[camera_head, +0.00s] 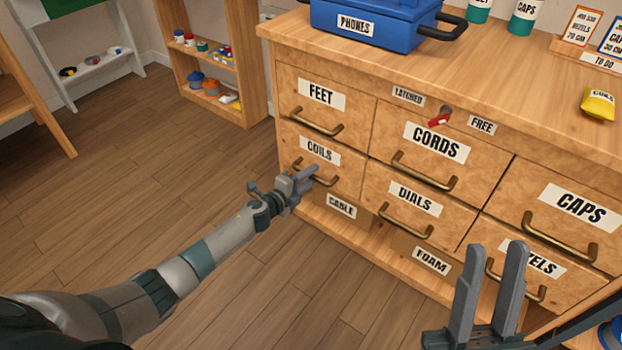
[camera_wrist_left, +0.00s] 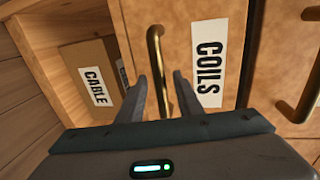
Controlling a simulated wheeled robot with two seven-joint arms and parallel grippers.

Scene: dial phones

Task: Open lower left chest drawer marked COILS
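The COILS drawer (camera_head: 346,178) is the lower left drawer of the wooden chest and looks closed. Its curved brass handle shows in the left wrist view (camera_wrist_left: 155,55). My left gripper (camera_head: 309,177) is at this handle. Contact with the handle cannot be told. The white COILS label (camera_wrist_left: 208,62) is right of the handle there. My right gripper (camera_head: 494,246) is open and empty in front of the chest's right side.
Drawers FEET (camera_head: 345,100), CORDS (camera_head: 470,165) and DIALS (camera_head: 400,190) surround it. A red latch (camera_head: 439,119) sits between LATCHED and FREE labels. CABLE (camera_head: 341,206) and FOAM (camera_head: 431,260) boxes stand on the shelf below. The floor left of the chest is clear.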

